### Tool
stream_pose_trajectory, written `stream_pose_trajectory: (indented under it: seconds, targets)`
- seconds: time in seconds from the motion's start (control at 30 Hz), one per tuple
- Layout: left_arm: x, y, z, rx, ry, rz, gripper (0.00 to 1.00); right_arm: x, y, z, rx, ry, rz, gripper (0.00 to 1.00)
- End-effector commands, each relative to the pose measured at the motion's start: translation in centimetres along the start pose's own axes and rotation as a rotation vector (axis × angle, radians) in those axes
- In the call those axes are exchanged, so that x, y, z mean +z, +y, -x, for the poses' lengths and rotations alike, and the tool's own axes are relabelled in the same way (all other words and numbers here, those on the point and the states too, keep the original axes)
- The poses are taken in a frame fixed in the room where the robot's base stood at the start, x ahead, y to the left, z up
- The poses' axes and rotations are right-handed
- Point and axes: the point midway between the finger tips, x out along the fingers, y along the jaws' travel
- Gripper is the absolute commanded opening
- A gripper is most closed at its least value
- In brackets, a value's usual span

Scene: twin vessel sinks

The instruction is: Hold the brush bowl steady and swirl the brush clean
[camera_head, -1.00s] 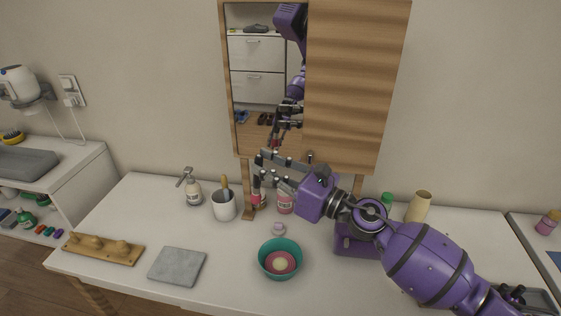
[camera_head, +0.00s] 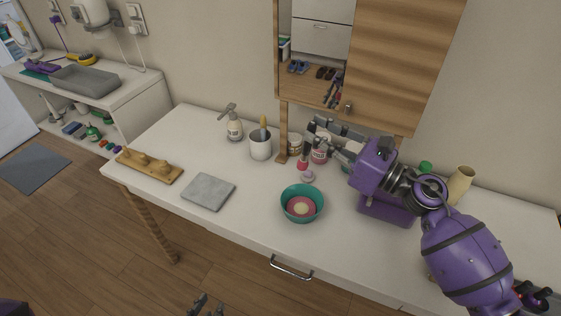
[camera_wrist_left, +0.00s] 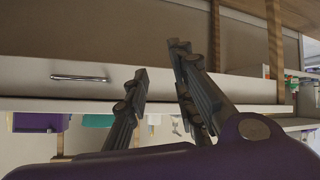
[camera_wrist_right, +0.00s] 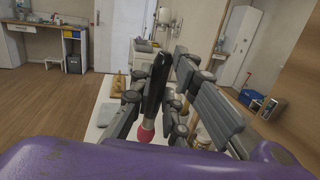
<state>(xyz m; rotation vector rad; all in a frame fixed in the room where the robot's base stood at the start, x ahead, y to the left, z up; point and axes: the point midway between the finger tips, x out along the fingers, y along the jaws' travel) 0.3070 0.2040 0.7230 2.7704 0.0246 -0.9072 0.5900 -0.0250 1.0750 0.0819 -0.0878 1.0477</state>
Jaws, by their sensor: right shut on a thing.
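The brush bowl (camera_head: 302,218) is a teal bowl on the counter, with a pink insert and a cream centre inside. My right gripper (camera_head: 316,137) is behind the bowl, above the counter. It is shut on a brush, whose dark handle (camera_wrist_right: 155,85) stands between the fingers in the right wrist view with a pink-red end (camera_wrist_right: 146,131) below. That pink-red end also shows in the head view (camera_head: 303,165), outside the bowl. My left gripper (camera_head: 205,304) is low, in front of the counter, far from the bowl. Its fingers (camera_wrist_left: 160,68) are apart and empty.
A grey slab (camera_head: 208,192), a wooden peg board (camera_head: 149,167), a soap dispenser (camera_head: 234,128) and a cup (camera_head: 260,147) stand left of the bowl. A pink jar (camera_head: 319,153) and mirror cabinet (camera_head: 400,65) are behind. The counter front is clear above a drawer handle (camera_head: 291,268).

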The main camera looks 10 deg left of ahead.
Motion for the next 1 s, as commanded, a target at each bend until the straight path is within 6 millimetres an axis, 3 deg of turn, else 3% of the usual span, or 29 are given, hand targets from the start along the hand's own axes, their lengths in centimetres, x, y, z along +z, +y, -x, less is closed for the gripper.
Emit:
stream_pose_trajectory:
  seconds: [0.03, 0.1, 0.37, 0.5, 0.6, 0.67, 0.83, 1.0]
  targets:
    - [-3.0, 0.7, -1.3, 0.032, 0.063, 0.06, 0.24, 0.0, 0.0, 0.0, 0.0, 0.0, 0.0, 0.01]
    - [-7.0, 1.6, -2.7, 0.081, 0.142, 0.162, 0.24, 0.0, 0.0, 0.0, 0.0, 0.0, 0.0, 0.01]
    - [-21.7, 6.1, -5.8, 0.336, 0.362, 0.516, 0.24, 0.0, 0.0, 0.0, -0.001, 0.0, 0.0, 0.01]
    - [-28.6, 10.2, -7.6, 0.494, 0.366, 0.631, 0.24, 0.0, 0.0, 0.0, -0.001, 0.0, 0.0, 0.01]
    - [-31.1, 13.8, -9.6, 0.56, 0.284, 0.614, 0.24, 0.0, 0.0, 0.0, -0.001, 0.0, 0.0, 0.01]
    - [-31.6, 16.0, -10.9, 0.579, 0.21, 0.561, 0.24, 0.0, 0.0, 0.0, -0.001, 0.0, 0.0, 0.01]
    - [-30.7, 21.0, -14.0, 0.586, -0.035, 0.289, 0.24, 0.0, 0.0, 0.0, -0.001, 0.0, 0.0, 0.01]
    - [-29.6, 22.8, -15.3, 0.565, -0.269, -0.045, 0.24, 0.0, 0.0, 0.0, -0.001, 0.0, 0.0, 0.01]
